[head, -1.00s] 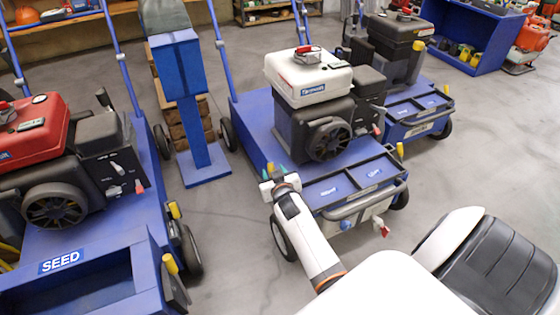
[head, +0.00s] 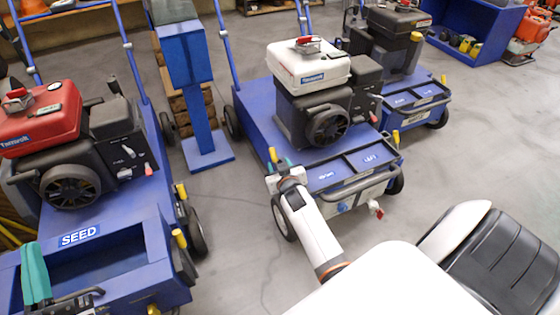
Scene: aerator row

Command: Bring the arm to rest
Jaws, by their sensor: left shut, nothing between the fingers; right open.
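My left gripper (head: 35,262) is at the lower left, with its teal fingers together and nothing visible between them. It shows in front of the SEED bin (head: 110,262) on the left blue machine; I cannot tell whether it touches it. My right gripper (head: 281,167) has its teal fingertips apart and empty. It is at the front left corner of the middle blue machine (head: 256,118), beside its tray (head: 345,168); contact cannot be told. My white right arm link (head: 315,232) runs down from it.
A red-topped engine (head: 40,120) sits on the left machine and a white-topped engine (head: 308,72) on the middle one. A blue post (head: 197,110) stands between them. Another machine (head: 415,105) is behind right. Grey floor (head: 235,260) is clear between left and middle machines.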

